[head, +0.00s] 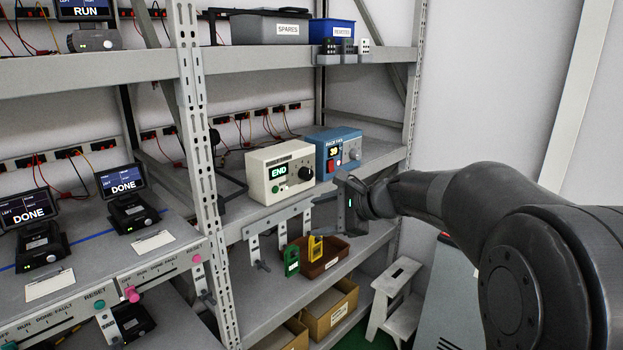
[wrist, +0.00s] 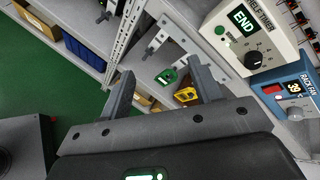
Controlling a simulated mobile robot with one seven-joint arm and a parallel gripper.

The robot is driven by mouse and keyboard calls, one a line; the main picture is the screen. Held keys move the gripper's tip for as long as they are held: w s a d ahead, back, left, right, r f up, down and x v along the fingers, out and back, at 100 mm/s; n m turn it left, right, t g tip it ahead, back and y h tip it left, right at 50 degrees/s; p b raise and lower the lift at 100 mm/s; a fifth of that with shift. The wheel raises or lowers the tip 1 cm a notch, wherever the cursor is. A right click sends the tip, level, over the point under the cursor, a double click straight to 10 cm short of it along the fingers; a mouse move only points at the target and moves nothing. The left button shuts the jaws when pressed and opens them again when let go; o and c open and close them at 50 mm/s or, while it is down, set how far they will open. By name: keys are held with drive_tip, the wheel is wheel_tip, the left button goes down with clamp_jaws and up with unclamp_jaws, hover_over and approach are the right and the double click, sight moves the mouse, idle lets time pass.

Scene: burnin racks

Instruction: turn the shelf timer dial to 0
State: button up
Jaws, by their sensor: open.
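The shelf timer is a cream box (head: 257,185) on the middle shelf, its small green screen reading END. Its black round dial (head: 305,174) is on the right of the front face; its pointer setting is too small to read. In the wrist view the timer (wrist: 222,45) is at the upper right, with the dial (wrist: 253,57) in full sight. My gripper (head: 345,200) is in front of the shelf, to the right of and below the timer, apart from the dial. In the wrist view my gripper (wrist: 163,82) has its two fingers wide apart with nothing between them.
A blue rack fan box (head: 325,142) with its own knob stands right beside the timer. Green (head: 292,260) and yellow (head: 315,248) pieces and a brown tray (head: 328,262) are on the shelf below. A rack post (head: 190,100) stands left; a white step stool (head: 395,295) is lower right.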

drive_tip(key=w+d+f+m+t+y, duration=0.1)
drive_tip(key=w+d+m+t+y, duration=0.15)
drive_tip(key=w+m, duration=0.6)
drive_tip(key=m+t, duration=0.4)
approach(309, 176)
drive_tip(key=shift+n, duration=0.25)
drive_tip(key=x, duration=0.8)
drive_tip(key=shift+w+a, duration=0.2)
drive_tip(key=shift+w, duration=0.1)
drive_tip(key=shift+c, duration=0.5)
drive_tip(key=c, duration=0.9)
